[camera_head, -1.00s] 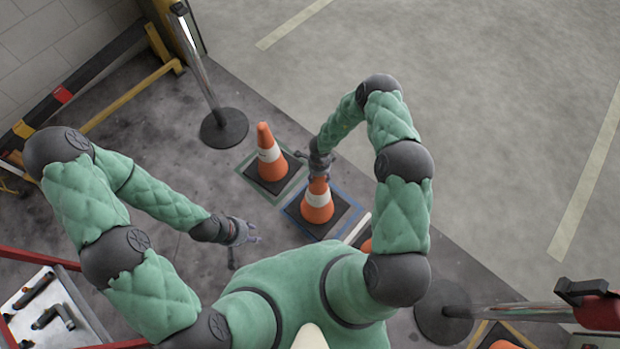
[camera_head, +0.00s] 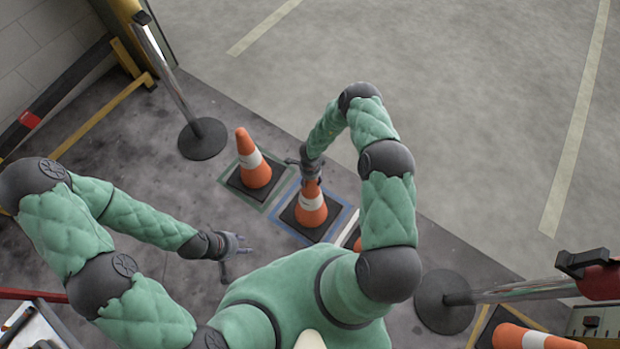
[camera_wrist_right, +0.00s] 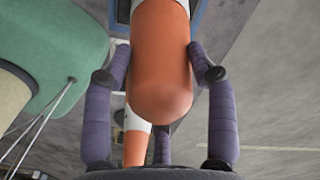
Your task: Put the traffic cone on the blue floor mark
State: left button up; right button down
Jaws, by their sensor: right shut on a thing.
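The orange traffic cone with a white band (camera_head: 311,202) stands upright on its dark square base, inside the blue outline of the floor mark (camera_head: 344,222). I cannot tell whether its base touches the floor. My right gripper (camera_head: 311,176) is shut on the cone's top from above. My left gripper (camera_head: 238,252) is open and empty, left of the blue mark and apart from the cones.
A second cone (camera_head: 253,168) stands on a green-outlined mark to the left. Another cone, partly behind my right arm, shows at the right. Barrier posts stand on round bases (camera_head: 202,139) (camera_head: 434,303). Open floor (camera_head: 460,110) stretches beyond.

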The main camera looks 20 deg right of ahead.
jog(key=shift+c, duration=1.9)
grip_release()
jog(key=shift+w, duration=0.1)
notch_tip(320, 180, up, 11)
jog(key=p, duration=0.5)
jog(key=shift+f, duration=0.15)
jog(key=shift+r+p, duration=0.4)
jog(key=shift+r, duration=0.3)
jog(key=s+a+r+n+y, duration=0.2)
jog(key=s+a+r+n, duration=0.3)
jog(key=s+n, duration=0.4)
jog(key=s+a+r+n+y, duration=0.2)
jog(key=s+a+r+n, duration=0.3)
jog(key=s+a+n, duration=0.3)
jog(key=shift+s+n, duration=0.8)
jog(key=shift+s, duration=0.3)
jog(key=shift+a+r, duration=0.1)
